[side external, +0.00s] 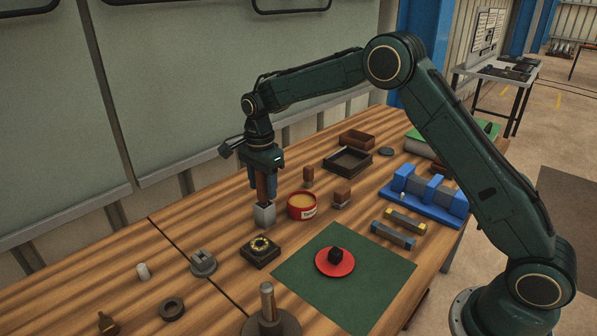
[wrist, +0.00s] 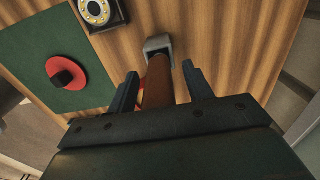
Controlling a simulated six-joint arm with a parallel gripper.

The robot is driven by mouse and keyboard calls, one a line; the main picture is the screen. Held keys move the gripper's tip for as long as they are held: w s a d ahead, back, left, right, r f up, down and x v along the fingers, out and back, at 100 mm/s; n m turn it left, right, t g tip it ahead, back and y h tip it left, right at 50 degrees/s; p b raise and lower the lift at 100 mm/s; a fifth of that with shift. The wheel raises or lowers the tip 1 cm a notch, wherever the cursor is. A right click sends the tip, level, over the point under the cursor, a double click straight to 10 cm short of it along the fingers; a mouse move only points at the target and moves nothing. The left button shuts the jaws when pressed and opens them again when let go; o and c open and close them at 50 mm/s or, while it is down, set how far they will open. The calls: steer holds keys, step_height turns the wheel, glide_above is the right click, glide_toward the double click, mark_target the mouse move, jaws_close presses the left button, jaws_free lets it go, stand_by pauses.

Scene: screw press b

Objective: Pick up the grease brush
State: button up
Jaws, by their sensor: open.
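The grease brush, seen as a brown handle (side external: 262,187), stands upright with its lower end at a grey square holder (side external: 265,214) on the wooden bench. Its bristles are hidden. In the wrist view the brown handle (wrist: 157,88) runs between my fingers toward the grey holder (wrist: 158,46). My gripper (side external: 264,190) points down over the brush, and it also shows in the wrist view (wrist: 158,76). It is open, with one finger on each side of the handle. I see a gap between the handle and each finger.
A red grease tin (side external: 302,206) stands right beside the holder. A black box with a yellow-marked dial (side external: 260,251) is in front. A green mat (side external: 345,285) bears a red disc (side external: 335,262) with a black knob. A blue fixture (side external: 428,194) stands at the right.

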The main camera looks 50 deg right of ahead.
steer(key=c, duration=1.1)
steer(key=shift+r, duration=0.1)
step_height(320, 180, up, 20)
steer(key=shift+f, duration=0.1)
stand_by(0.3)
stand_by(0.5)
